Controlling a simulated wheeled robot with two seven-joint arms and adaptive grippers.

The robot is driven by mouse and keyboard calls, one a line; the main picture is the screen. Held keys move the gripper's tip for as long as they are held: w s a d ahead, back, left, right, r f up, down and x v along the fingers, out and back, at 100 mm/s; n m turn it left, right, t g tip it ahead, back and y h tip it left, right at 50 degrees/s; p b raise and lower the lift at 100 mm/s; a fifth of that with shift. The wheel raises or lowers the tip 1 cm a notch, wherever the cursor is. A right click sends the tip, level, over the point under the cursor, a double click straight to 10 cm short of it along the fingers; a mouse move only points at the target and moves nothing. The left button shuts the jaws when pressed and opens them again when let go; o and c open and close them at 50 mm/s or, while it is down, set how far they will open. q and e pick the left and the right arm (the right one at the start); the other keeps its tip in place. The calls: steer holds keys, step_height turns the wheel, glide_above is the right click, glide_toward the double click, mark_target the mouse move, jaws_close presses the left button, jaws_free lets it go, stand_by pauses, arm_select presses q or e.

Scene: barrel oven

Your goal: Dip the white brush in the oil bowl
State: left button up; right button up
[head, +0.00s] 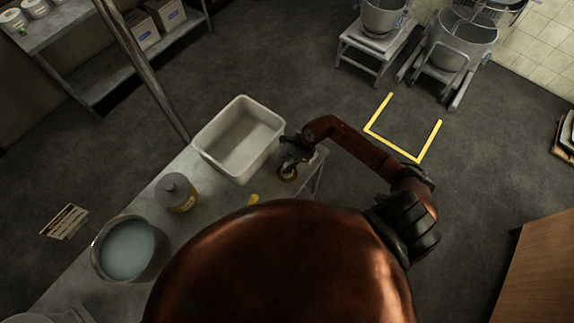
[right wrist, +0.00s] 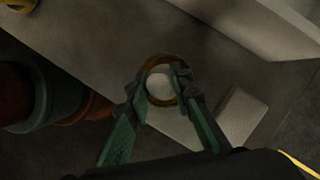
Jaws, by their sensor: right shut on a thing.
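My right gripper (head: 290,152) is low over the right end of the table in the head view. In the right wrist view, its two green fingers (right wrist: 160,88) straddle a round thing with a brown rim and pale middle (right wrist: 160,86). That round thing also shows under the gripper in the head view (head: 288,174). The fingers are closed in against its two sides. I cannot tell whether it is the oil bowl or part of the brush. A pale flat block (right wrist: 243,116) lies to its right. I cannot make out the white brush for certain. My left gripper is not in view.
A white bin (head: 205,142) stands beside the gripper on the table (head: 165,212).

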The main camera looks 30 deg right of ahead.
steer(key=shift+f+b, duration=0.4)
steer(key=shift+f, duration=0.05)
stand_by(0.4)
steer(key=shift+f, duration=0.1)
stand_by(1.5)
steer(key=shift+r+p, duration=1.7)
steer(key=shift+r, duration=1.9)
